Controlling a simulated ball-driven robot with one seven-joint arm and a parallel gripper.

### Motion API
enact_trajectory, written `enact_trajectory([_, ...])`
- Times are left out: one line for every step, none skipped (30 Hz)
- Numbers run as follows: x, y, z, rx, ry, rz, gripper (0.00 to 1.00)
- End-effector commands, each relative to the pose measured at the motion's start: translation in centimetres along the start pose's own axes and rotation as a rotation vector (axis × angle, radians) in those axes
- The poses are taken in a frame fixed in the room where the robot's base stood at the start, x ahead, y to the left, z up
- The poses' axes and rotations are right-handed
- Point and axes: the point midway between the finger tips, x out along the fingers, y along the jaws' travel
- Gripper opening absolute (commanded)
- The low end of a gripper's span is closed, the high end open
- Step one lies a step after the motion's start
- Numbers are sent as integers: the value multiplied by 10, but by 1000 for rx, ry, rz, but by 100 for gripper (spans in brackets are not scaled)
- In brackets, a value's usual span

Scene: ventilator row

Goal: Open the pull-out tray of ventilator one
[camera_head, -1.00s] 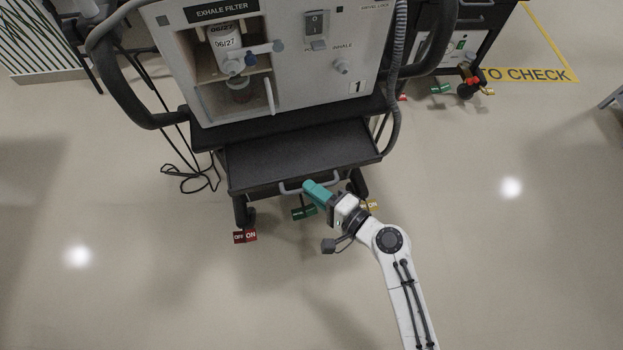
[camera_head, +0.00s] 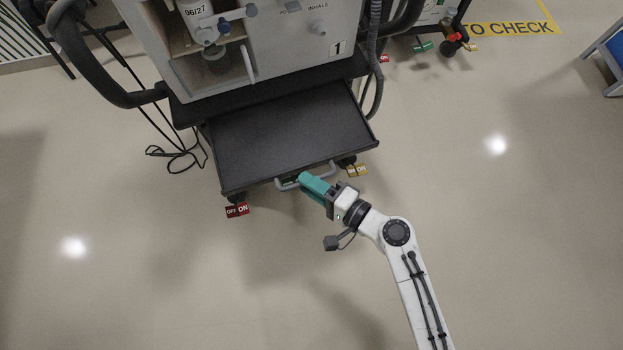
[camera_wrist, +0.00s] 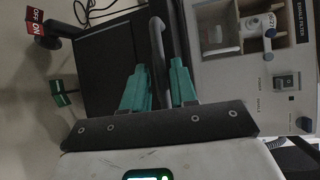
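Ventilator one (camera_head: 275,55) is a grey cabinet marked "1". Its dark pull-out tray (camera_head: 290,130) sticks well out from below the cabinet, with an empty top. A light grey handle (camera_head: 288,185) runs along the tray's front edge; it also shows in the wrist view (camera_wrist: 156,40). My gripper (camera_head: 304,181) has teal fingers and is at the handle. The exact contact is hard to see.
A cable (camera_head: 178,155) lies coiled on the floor at left. Another cart stands at upper right by a yellow floor marking (camera_head: 510,28). The floor in front is clear.

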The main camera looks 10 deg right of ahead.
Motion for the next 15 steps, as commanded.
enact_trajectory([0,0,0,0,0,-1,33])
enact_trajectory([0,-1,0,-1,1,-1,35])
enact_trajectory([0,-1,0,-1,1,-1,38])
enact_trajectory([0,-1,0,-1,1,-1,38])
enact_trajectory([0,-1,0,-1,1,-2,38])
enact_trajectory([0,-1,0,-1,1,-2,38])
enact_trajectory([0,-1,0,-1,1,-2,38])
enact_trajectory([0,-1,-1,-1,1,-2,38])
enact_trajectory([0,-1,-1,-1,1,-2,38])
enact_trajectory([0,-1,-1,-1,2,-2,38])
enact_trajectory([-2,-1,-1,-1,2,-2,38])
enact_trajectory([-4,-1,-1,-1,2,-2,38])
enact_trajectory([-6,-1,-1,0,3,-2,38])
enact_trajectory([-9,-1,-1,0,3,-2,38])
enact_trajectory([-15,-1,-1,0,4,-2,38])
